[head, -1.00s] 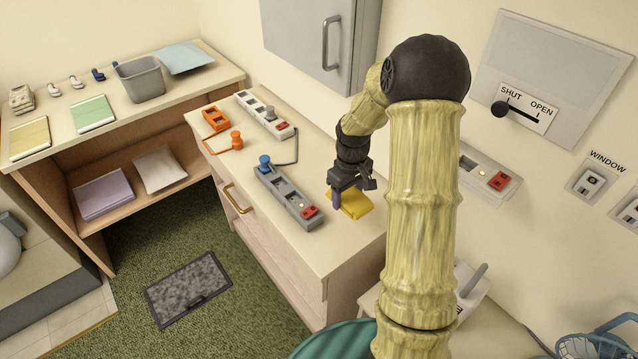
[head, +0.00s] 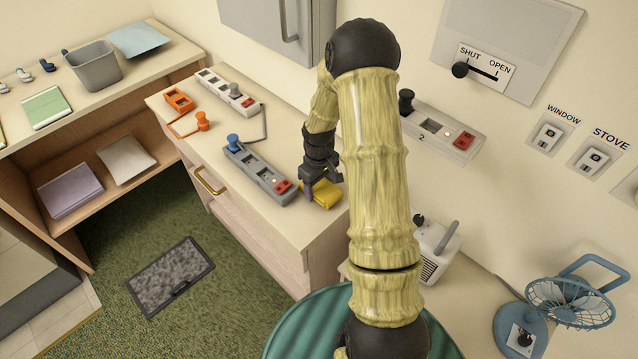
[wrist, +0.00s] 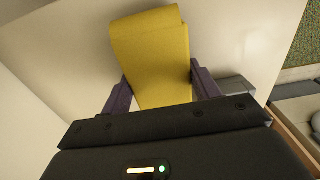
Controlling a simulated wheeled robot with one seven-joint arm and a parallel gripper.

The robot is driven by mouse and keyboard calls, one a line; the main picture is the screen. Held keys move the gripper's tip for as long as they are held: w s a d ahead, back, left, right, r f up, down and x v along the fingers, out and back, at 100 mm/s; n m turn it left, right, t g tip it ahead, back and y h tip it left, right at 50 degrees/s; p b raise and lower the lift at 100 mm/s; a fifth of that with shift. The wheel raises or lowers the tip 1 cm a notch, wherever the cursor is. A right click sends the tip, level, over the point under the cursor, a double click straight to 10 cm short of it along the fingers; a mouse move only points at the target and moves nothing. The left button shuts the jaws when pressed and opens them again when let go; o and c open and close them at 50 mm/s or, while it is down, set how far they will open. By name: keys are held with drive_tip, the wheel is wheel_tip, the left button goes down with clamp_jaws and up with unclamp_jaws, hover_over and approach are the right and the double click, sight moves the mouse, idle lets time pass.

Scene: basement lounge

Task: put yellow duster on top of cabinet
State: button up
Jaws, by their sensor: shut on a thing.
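My gripper (head: 318,188) is shut on the yellow duster (head: 322,197), a folded yellow cloth. In the wrist view the duster (wrist: 150,50) is pinched between the purple fingers of my gripper (wrist: 160,88) and stretches out beyond them. In the head view the duster is over the right end of the cream-topped drawer cabinet (head: 275,225), right of a grey power strip. I cannot tell whether it touches the top. A grey wall cabinet (head: 262,25) with a bar handle hangs behind; its top is out of view.
A grey power strip (head: 258,175) with a blue plug, a white strip (head: 228,92) and an orange socket block (head: 178,100) lie on the drawer cabinet. A wall strip (head: 435,130) is behind my arm. A blue fan (head: 570,300) stands at lower right.

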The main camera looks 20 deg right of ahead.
sight(319, 185)
drive_tip(key=shift+f, duration=0.1)
drive_tip(key=o, duration=1)
drive_tip(key=shift+c, duration=0.2)
wheel_tip(319, 185, up, 12)
drive_tip(key=b, duration=0.1)
drive_tip(key=shift+r, duration=0.2)
